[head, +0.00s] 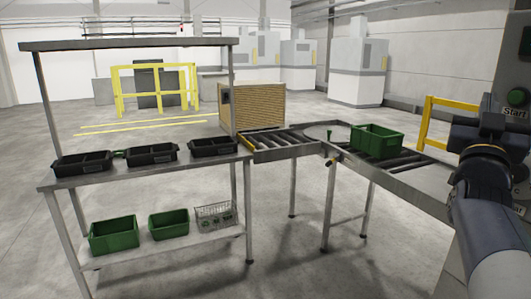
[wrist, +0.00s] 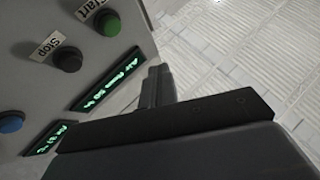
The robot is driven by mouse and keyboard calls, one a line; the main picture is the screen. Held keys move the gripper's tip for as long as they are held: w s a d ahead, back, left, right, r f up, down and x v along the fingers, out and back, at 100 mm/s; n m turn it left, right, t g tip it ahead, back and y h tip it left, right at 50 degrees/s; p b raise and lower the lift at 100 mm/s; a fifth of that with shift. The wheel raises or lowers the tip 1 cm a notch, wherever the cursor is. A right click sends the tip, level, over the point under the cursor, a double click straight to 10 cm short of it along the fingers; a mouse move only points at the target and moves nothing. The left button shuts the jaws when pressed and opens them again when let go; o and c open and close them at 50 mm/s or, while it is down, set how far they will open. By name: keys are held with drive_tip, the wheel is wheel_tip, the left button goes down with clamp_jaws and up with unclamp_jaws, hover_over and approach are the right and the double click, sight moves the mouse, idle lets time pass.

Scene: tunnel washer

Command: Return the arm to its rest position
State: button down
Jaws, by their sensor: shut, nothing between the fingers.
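My arm is raised at the right edge of the head view, in front of a grey control panel (head: 514,70). My gripper (wrist: 158,84) is shut and empty in the wrist view, its dark fingers together. The panel fills the left of the wrist view. It carries a green Start button (wrist: 107,24), a black Stop button (wrist: 68,60), a blue button (wrist: 10,122) and lit green displays (wrist: 108,80). The fingers appear beside the panel's edge; I cannot tell the exact gap. The Start button also shows in the head view (head: 517,98).
A roller conveyor (head: 400,160) carries a green crate (head: 376,141) left of my arm. A shelf table (head: 150,178) holds several black trays (head: 150,155), with green bins (head: 113,235) and a wire basket (head: 213,217) below. A yellow rail (head: 428,118) stands behind. The floor in front is clear.

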drive_tip(key=d, duration=0.1)
drive_tip(key=w+d+b, duration=0.1)
drive_tip(key=d, duration=0.2)
drive_tip(key=shift+w+f+b, duration=0.25)
drive_tip(key=shift+w+b, duration=0.1)
drive_tip(key=shift+b, duration=0.05)
drive_tip(key=shift+d+b, duration=0.15)
drive_tip(key=shift+b, duration=0.65)
drive_tip(key=r+p, duration=0.1)
drive_tip(key=p, duration=0.4)
